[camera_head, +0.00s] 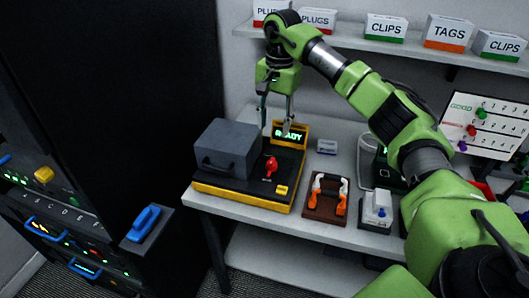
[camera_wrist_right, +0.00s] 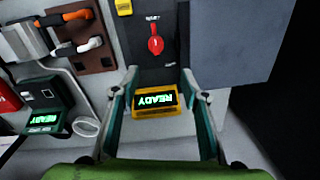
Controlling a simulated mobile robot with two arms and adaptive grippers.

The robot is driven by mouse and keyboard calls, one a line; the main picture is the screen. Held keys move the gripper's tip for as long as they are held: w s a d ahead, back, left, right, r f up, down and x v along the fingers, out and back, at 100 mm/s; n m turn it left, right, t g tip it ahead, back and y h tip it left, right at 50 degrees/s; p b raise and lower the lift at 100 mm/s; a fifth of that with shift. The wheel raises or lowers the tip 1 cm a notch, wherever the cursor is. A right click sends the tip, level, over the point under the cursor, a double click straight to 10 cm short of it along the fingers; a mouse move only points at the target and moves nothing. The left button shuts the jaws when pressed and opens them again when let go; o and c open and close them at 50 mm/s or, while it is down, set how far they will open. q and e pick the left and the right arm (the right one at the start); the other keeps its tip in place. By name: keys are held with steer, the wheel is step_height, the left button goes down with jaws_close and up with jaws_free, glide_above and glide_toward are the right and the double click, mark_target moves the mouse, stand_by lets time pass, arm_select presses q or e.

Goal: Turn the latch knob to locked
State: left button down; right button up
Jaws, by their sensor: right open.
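The latch knob (camera_head: 271,167) is a small red knob on the black top of a yellow-edged tester, right of its grey lidded box (camera_head: 226,147). In the right wrist view the knob (camera_wrist_right: 155,44) shows as an upright red handle with a small label I cannot read. A yellow-framed display (camera_head: 290,134) reading READY stands at the tester's back; it also shows in the wrist view (camera_wrist_right: 156,101). My right gripper (camera_head: 275,116) is open and empty, above and behind the knob, pointing down near the display. My left gripper is not in view.
A yellow button (camera_head: 282,190) sits in front of the knob. A brown holder (camera_head: 327,202) with orange and white handles and a white switch box (camera_head: 376,211) stand to the right. A shelf (camera_head: 355,42) with labelled boxes is behind my arm. A dark cabinet stands left.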

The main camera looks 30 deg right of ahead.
mark_target(273, 160)
steer(key=f, duration=0.1)
steer(key=s+f+p, duration=0.1)
steer(key=f, duration=0.1)
steer(key=s+f, duration=0.1)
steer(key=shift+f, duration=0.3)
steer(key=f, duration=0.2)
steer(key=w+f+p, duration=0.1)
steer(key=f, duration=0.1)
steer(key=shift+a, duration=0.15)
steer(key=shift+w+f+p, duration=0.1)
steer(key=shift+f+p, duration=0.3)
steer(key=shift+f, duration=1.7)
steer(key=shift+c, duration=0.4)
steer(key=c, duration=0.7)
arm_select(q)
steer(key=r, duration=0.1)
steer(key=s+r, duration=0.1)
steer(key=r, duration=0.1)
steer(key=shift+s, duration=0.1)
arm_select(e)
steer(key=c, duration=0.3)
